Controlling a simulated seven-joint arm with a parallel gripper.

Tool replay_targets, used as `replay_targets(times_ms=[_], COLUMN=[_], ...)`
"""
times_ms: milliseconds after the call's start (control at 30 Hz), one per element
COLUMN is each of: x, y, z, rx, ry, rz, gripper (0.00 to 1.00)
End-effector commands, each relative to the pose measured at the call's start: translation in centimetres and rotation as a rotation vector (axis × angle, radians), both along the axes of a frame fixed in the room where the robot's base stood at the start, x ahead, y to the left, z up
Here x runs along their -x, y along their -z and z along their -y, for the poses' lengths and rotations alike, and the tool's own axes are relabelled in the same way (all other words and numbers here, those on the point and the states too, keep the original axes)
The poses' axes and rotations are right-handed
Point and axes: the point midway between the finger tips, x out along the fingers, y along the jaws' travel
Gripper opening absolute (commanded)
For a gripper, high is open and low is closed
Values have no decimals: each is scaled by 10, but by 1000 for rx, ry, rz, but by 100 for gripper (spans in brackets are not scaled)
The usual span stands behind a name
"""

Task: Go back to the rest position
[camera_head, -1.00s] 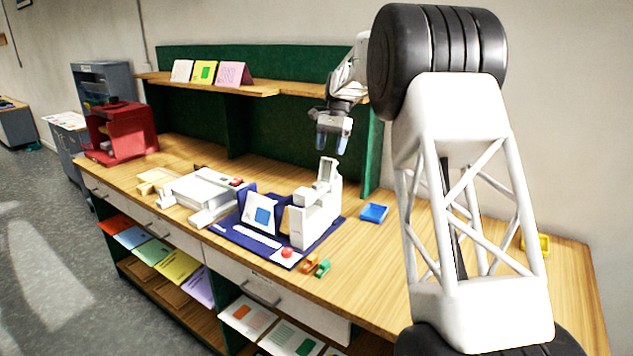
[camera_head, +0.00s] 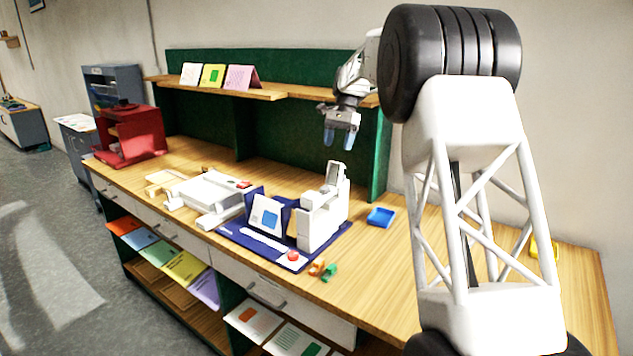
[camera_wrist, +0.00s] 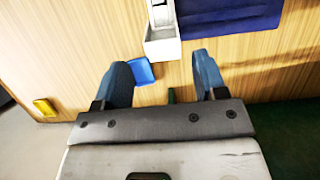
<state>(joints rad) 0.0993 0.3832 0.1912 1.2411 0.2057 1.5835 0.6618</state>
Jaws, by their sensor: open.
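My gripper (camera_head: 341,138) hangs in the air above the back of the workbench (camera_head: 385,285), in front of the green back panel. Its two blue fingertips are apart with nothing between them. In the wrist view my gripper (camera_wrist: 163,82) also shows its blue fingers spread wide. Below and beyond them are the table top, part of the white device and the blue mat.
A white device (camera_head: 322,215) stands on a blue mat (camera_head: 240,236) below my gripper. A small blue tray (camera_head: 381,217) lies to its right. A shelf (camera_head: 225,90) holds several cards. A red box-like machine (camera_head: 135,135) stands far left. A yellow tray (camera_wrist: 44,107) lies apart.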

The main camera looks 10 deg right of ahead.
Motion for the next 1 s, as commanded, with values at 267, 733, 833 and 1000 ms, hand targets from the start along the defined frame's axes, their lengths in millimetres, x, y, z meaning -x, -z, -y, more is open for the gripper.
replay_targets(times_ms=[267,733,833,1000], x=[18,117,141,183], y=[-10,-41,-46,-51], z=[-4,-19,-22,-27], rx=[5,32,40,51], ry=[-20,-129,-156,-202], rz=[20,116,139,175], gripper=[65,65,65,65])
